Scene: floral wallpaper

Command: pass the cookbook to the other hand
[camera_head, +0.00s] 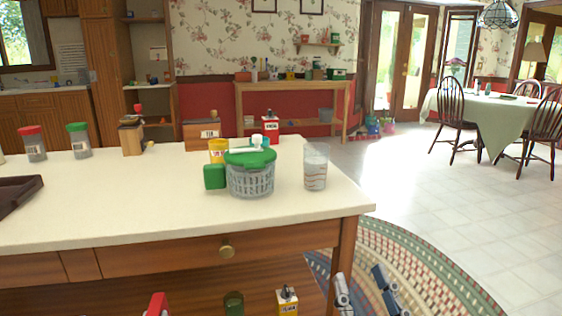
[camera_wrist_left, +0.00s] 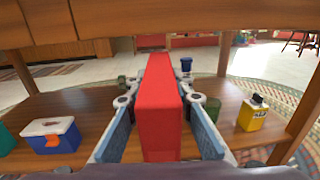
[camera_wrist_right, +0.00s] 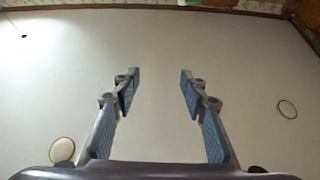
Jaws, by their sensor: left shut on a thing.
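The red cookbook (camera_wrist_left: 158,112) stands upright between the pads of my left gripper (camera_wrist_left: 160,98) in the left wrist view. The pads press on both its sides. In the head view only a small red corner of the cookbook (camera_head: 158,305) shows at the bottom edge, and the left gripper is out of sight there. My right gripper (camera_head: 362,285) is at the bottom of the head view, right of the cookbook and apart from it. In the right wrist view the right gripper (camera_wrist_right: 154,85) has its fingers spread with nothing between them.
A counter (camera_head: 110,215) with a drawer stands ahead, holding a green-lidded basket (camera_head: 250,180) and a glass (camera_head: 316,170). Its lower shelf holds a blue-and-white box (camera_wrist_left: 50,135) and a yellow container (camera_wrist_left: 252,114). Open floor (camera_head: 410,190) lies to the right.

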